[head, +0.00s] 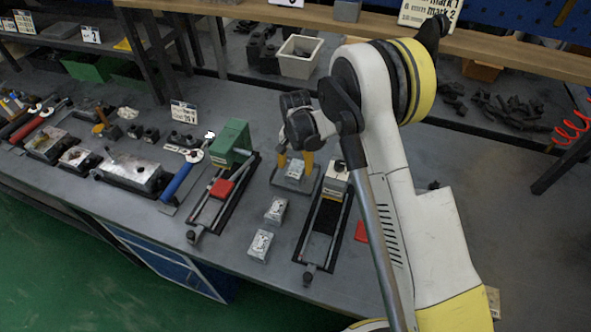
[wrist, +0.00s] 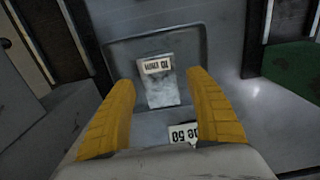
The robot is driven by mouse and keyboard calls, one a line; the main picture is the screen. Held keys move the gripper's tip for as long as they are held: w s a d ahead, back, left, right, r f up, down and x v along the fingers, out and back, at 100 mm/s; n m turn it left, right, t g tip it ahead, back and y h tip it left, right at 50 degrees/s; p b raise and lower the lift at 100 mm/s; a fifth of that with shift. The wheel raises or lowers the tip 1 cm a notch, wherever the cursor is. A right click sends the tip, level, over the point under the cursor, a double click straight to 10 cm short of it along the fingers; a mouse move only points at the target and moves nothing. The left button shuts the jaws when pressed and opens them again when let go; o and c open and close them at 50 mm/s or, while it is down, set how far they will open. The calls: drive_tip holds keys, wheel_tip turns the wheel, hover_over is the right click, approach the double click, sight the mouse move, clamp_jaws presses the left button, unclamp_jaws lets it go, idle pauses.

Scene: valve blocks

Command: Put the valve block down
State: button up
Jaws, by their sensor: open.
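A metal valve block (head: 295,170) with a white label sits on a shallow grey tray (head: 283,184) on the bench. In the wrist view the same block (wrist: 161,92) lies inside the rim of the tray (wrist: 122,47), its label upside down. My gripper (head: 295,163) points down over the block with its yellow fingers apart. In the wrist view my gripper (wrist: 160,80) has one finger on each side of the block, with gaps showing between fingers and block. Two similar labelled blocks, a nearer one (head: 260,246) and one behind it (head: 276,210), lie on the bench in front of the tray.
A dark fixture with a green block (head: 230,142) and a red piece (head: 221,188) stands left of the tray. Another fixture with a pale block (head: 335,180) stands close on the right. A white bin (head: 299,57) is behind. The bench's right part is mostly clear.

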wheel_tip(320, 180, up, 10)
drive_tip(key=p, duration=0.2)
wheel_tip(320, 180, up, 10)
drive_tip(key=t, duration=0.1)
hover_over(296, 169)
drive_tip(key=s+d, duration=0.3)
drive_tip(key=d, duration=0.2)
drive_tip(key=s+d+r+n+t, duration=0.2)
drive_tip(key=s+d+r, duration=0.3)
drive_tip(key=s+r, duration=0.35)
drive_tip(key=s+d+r+n+t, duration=0.1)
drive_tip(key=s+d, duration=0.3)
drive_tip(key=s, duration=0.4)
drive_tip(key=s+d+r+n+t, duration=0.1)
drive_tip(key=s+d+r+t, duration=0.1)
drive_tip(key=s, duration=0.6)
drive_tip(key=shift+d+r+t, duration=0.15)
drive_tip(key=shift+d+t, duration=0.45)
drive_tip(key=shift+d, duration=0.4)
